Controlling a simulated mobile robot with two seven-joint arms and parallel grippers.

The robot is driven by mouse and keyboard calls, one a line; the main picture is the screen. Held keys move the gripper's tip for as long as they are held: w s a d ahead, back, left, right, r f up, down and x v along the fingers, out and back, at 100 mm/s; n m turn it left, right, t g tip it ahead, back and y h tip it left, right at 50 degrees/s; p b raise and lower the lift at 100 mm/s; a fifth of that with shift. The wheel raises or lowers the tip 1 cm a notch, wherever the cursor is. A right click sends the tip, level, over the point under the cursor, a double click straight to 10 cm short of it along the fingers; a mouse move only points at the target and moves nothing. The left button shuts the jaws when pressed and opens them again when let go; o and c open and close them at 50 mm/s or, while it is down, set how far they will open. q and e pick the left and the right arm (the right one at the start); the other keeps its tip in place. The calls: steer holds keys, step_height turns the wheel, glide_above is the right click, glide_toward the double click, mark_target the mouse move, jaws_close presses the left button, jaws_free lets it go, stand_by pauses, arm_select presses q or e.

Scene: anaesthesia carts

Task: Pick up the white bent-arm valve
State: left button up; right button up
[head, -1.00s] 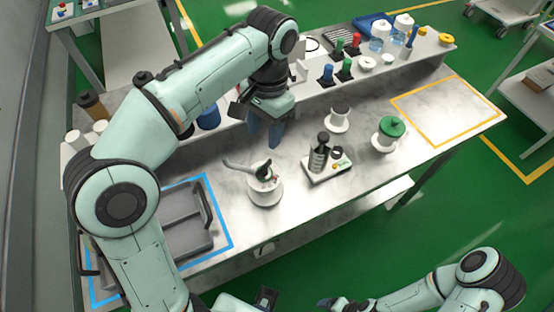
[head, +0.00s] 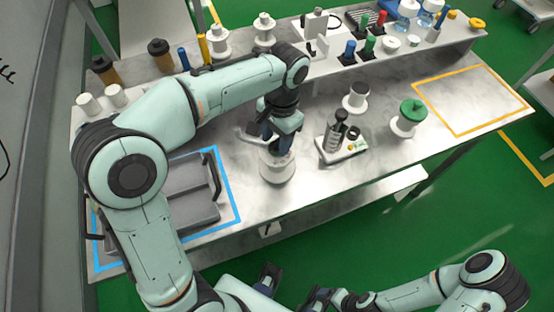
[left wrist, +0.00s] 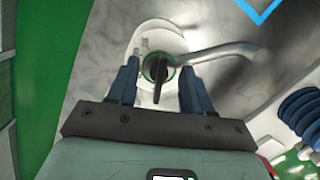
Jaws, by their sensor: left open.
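The white bent-arm valve (head: 278,168) stands on the marble bench top, right of the blue-outlined area. Its grey bent arm points left in the head view, partly hidden by my gripper. In the left wrist view the valve's green ring and dark handle (left wrist: 158,70) lie between my fingers, and the bent arm reaches right. My left gripper (head: 270,138) is open and points down over the valve, with one finger (left wrist: 125,82) on each side of the handle. I cannot tell whether they touch it. My right gripper (head: 317,298) is low at the front, and its fingers are unclear.
A grey tray (head: 180,205) lies in the blue outline at left. A white block with dark cylinders (head: 342,142), a white spool-like part (head: 355,97) and a green-capped part (head: 408,118) stand to the right. A raised shelf with bottles runs behind. The yellow-outlined area (head: 470,100) is bare.

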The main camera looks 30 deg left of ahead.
arm_select(q)
steer(key=shift+f, duration=0.3)
jaws_close()
steer(key=shift+r, duration=0.1)
stand_by(1.1)
